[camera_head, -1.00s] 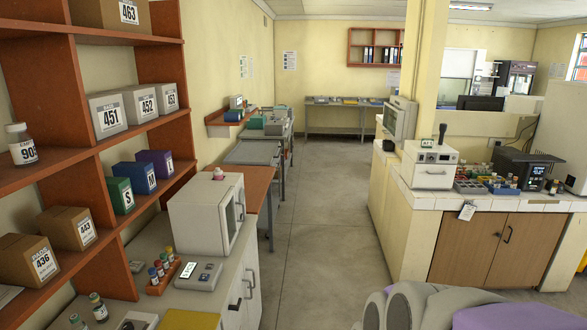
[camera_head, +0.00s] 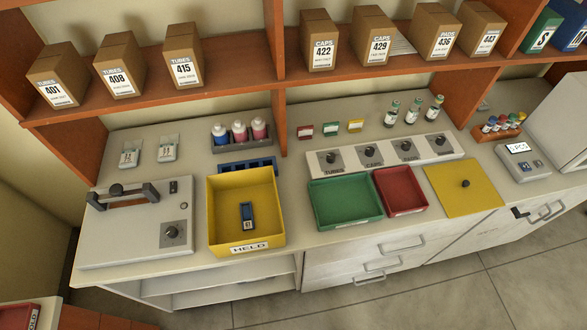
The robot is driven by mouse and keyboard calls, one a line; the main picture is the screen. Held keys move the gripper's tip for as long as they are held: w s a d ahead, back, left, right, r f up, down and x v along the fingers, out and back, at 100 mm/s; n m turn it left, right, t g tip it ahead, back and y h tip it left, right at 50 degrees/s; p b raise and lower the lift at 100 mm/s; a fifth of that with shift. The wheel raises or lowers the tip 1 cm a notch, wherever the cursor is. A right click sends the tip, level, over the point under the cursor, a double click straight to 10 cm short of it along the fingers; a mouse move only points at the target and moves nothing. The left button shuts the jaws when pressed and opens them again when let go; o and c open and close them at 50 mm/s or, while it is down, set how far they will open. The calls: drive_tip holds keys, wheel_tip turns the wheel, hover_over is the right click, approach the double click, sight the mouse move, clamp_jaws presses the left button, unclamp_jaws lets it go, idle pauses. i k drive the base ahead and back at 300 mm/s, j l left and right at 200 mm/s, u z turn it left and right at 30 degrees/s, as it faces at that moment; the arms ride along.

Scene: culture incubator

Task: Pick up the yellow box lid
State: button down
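The yellow box lid (camera_head: 452,197) is a flat yellow square with a dark round knob (camera_head: 465,183) in its middle. It lies on the counter at the right, beside the red tray. The open yellow box (camera_head: 217,228), labelled "HELD", stands left of centre on the same counter. A small dark blue item (camera_head: 247,216) is inside it. My gripper does not show in the current view.
A green tray (camera_head: 345,204) and red tray (camera_head: 401,191) stand between box and lid. Behind them is a panel with several knobs (camera_head: 330,157). A scale (camera_head: 519,165) and tube rack (camera_head: 508,133) stand right of the lid. A shelf of boxes (camera_head: 235,66) overhangs the back.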

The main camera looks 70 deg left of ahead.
sight(462, 188)
drive_tip(key=u, duration=3.15)
drive_tip(key=l+z, duration=0.35)
drive_tip(key=i+l+z, duration=0.1)
drive_tip(key=l+z, duration=0.2)
